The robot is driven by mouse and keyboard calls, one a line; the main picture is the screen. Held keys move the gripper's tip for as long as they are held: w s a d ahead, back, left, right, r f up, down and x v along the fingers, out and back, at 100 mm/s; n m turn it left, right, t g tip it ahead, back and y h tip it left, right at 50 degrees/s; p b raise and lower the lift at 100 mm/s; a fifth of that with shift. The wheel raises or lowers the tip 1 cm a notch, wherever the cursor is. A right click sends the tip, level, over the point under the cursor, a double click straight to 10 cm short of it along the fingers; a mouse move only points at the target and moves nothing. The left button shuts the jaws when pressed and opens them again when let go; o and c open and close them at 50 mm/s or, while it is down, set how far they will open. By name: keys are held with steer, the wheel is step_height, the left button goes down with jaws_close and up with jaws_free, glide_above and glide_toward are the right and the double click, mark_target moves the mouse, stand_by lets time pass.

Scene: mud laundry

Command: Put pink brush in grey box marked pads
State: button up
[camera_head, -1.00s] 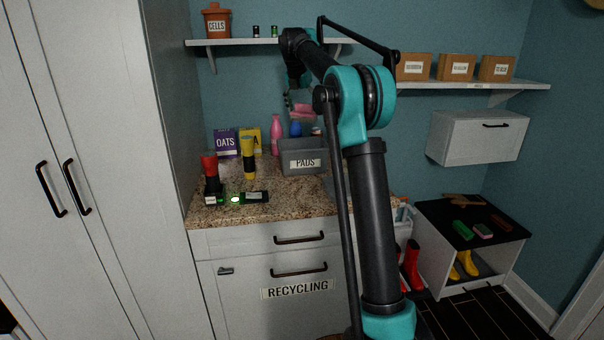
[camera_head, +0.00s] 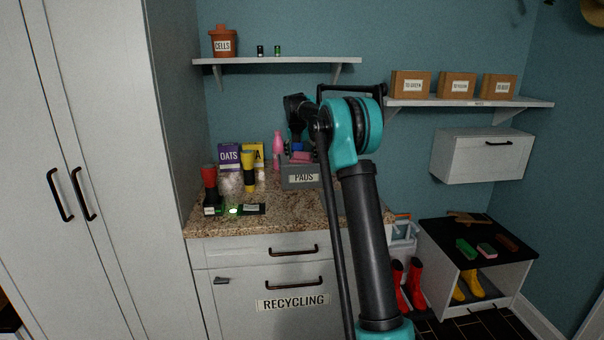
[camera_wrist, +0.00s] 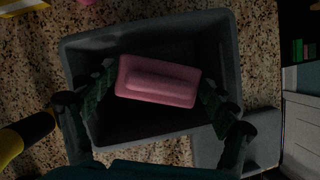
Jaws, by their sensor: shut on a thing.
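The pink brush (camera_wrist: 158,80) is held between the two fingers of my gripper (camera_wrist: 155,92) in the wrist view. It is over the open grey box, within the outline of its rim; its exact height is hard to tell. In the head view the brush (camera_head: 302,157) shows at the top of the grey box marked PADS (camera_head: 303,178), which stands on the granite counter. The box rim also shows in the wrist view (camera_wrist: 150,28). My gripper in the head view is mostly hidden behind my arm.
Left of the box stand a yellow flashlight (camera_head: 248,172), a red flashlight (camera_head: 209,180), and an OATS box (camera_head: 229,157). A pink bottle (camera_head: 278,145) stands behind the box. A shelf (camera_head: 290,61) runs above the counter. A green sponge (camera_head: 465,246) lies on the black-topped bench at right.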

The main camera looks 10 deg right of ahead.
steer(key=shift+f, duration=3.5)
steer(key=o, duration=1)
steer(key=shift+f, duration=0.15)
steer(key=shift+o, duration=0.2)
steer(key=v, duration=1.2)
steer(key=m, duration=0.9)
glide_toward(302, 172)
steer(key=s+d+f, duration=0.4)
steer(key=s+f, duration=0.1)
steer(key=s, duration=0.2)
steer(key=s+f+m, duration=0.2)
steer(key=s, duration=0.2)
steer(key=s+d+f+m, duration=0.1)
steer(key=s+f+m, duration=0.1)
steer(key=s, duration=0.3)
steer(key=s+f+m+y, duration=0.1)
steer(key=s+f+m, duration=0.1)
steer(key=s+m, duration=0.2)
steer(key=shift+s+d, duration=0.15)
steer(key=shift+d, duration=0.1)
steer(key=s+f+m, duration=0.7)
steer(key=s, duration=0.5)
steer(key=s+f+m, duration=0.7)
steer(key=s, duration=0.6)
steer(key=shift+s+d+m+y, duration=0.25)
steer(key=shift+d+m+y, duration=0.05)
steer(key=shift+d+y, duration=0.1)
